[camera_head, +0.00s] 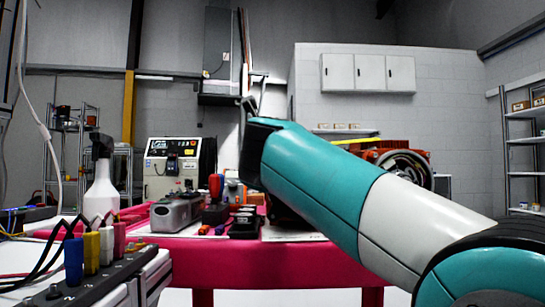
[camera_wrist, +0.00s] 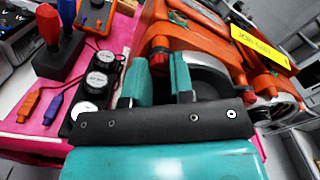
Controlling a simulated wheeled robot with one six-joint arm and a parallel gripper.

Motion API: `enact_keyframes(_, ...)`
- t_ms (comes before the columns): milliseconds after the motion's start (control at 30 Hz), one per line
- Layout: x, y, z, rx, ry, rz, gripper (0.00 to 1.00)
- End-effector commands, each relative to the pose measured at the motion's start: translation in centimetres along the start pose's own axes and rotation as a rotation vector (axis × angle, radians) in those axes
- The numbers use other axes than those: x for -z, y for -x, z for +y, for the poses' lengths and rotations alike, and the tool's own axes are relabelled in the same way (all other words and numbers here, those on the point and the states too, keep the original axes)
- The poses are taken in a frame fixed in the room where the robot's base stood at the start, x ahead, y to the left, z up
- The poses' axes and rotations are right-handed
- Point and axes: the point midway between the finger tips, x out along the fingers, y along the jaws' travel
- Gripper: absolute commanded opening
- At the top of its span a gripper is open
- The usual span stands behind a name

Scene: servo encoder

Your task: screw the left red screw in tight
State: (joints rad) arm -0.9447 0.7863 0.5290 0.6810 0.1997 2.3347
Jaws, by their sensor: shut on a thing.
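In the wrist view the orange servo motor (camera_wrist: 180,30) lies beyond my gripper (camera_wrist: 161,72). The left red screw (camera_wrist: 159,61) sits at the motor's near left edge, between my two teal fingertips. My gripper is shut on it, and the fingers hide part of the screw. The right red screw (camera_wrist: 248,96) shows at the motor's near right corner, clear of the fingers. In the head view my arm covers much of the motor (camera_head: 400,145), and neither red screw can be made out there.
A pink table (camera_head: 270,266) carries the motor. Left of it in the wrist view are black round gauges (camera_wrist: 98,80), a red-handled tool (camera_wrist: 50,30) and an orange multimeter (camera_wrist: 95,15). A white spray bottle (camera_head: 101,185) stands at left in the head view.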

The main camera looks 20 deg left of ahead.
Motion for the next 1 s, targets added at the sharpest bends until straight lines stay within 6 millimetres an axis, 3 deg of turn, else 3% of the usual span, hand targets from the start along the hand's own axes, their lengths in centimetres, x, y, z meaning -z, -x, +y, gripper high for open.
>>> enact_keyframes(700, 0.13, 0.02, 0.38, -0.007, -0.073, 0.004, 0.0)
enact_keyframes(733, 0.13, 0.02, 0.38, -0.007, -0.073, 0.004, 0.27)
enact_keyframes(833, 0.1, 0.02, 0.32, -0.005, -0.073, 0.003, 0.48)
enact_keyframes(1000, 0.06, 0.01, 0.16, -0.003, -0.073, 0.002, 0.48)
